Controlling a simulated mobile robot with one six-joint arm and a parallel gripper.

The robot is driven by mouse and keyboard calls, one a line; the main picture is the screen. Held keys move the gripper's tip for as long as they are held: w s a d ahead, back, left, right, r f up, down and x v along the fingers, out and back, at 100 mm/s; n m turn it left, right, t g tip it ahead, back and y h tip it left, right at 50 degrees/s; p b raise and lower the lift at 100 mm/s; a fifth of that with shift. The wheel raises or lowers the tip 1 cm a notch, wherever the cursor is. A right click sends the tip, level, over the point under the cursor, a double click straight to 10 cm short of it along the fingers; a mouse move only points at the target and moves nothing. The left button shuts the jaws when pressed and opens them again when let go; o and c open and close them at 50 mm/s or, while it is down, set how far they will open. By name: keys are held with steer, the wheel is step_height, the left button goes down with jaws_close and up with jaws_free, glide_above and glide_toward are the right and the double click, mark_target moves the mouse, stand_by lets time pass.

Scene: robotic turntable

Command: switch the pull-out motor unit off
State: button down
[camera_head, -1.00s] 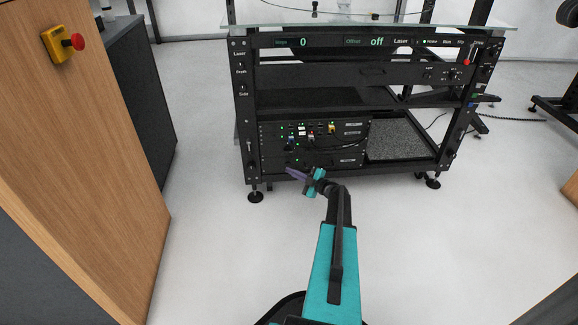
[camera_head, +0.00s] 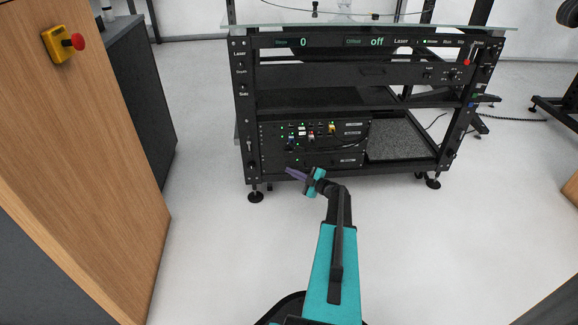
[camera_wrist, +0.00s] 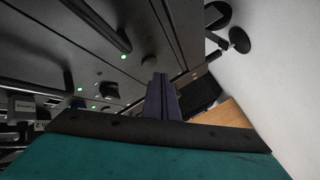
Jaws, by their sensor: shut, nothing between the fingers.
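The black rack unit (camera_head: 345,158) with several switches, cables and small green lights stands low on the left of the rack's bottom shelf. I cannot tell which of its panels is the pull-out motor unit. My gripper (camera_head: 288,170) is shut and empty, its purple fingers at the lower left of the unit's front. In the wrist view the shut fingers (camera_wrist: 161,98) point at a dark panel (camera_wrist: 140,20) with a green light, a dark knob (camera_wrist: 109,90) and a small round button near the fingertips. Whether the fingertips touch the panel is not clear.
The black rack frame (camera_head: 244,130) stands on feet, with a grey mesh plate (camera_head: 400,140) right of the unit. A wooden panel (camera_head: 90,150) with a yellow-and-red emergency button (camera_head: 62,43) is at left.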

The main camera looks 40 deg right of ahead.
steer(key=shift+w+d, duration=0.15)
steer(key=shift+w+d+p, duration=0.15)
steer(key=shift+w+p, duration=0.1)
steer(key=shift+p, duration=0.2)
steer(key=shift+w+d, duration=0.25)
steer(key=shift+w, duration=0.05)
stand_by(1.2)
steer(key=shift+s+a+p, duration=0.1)
steer(key=shift+p, duration=0.2)
steer(key=shift+s+a, duration=0.45)
steer(key=shift+s, duration=0.15)
steer(key=s+a, duration=0.4)
steer(key=shift+s+p, duration=0.3)
steer(key=shift+p, duration=0.05)
stand_by(0.5)
stand_by(0.3)
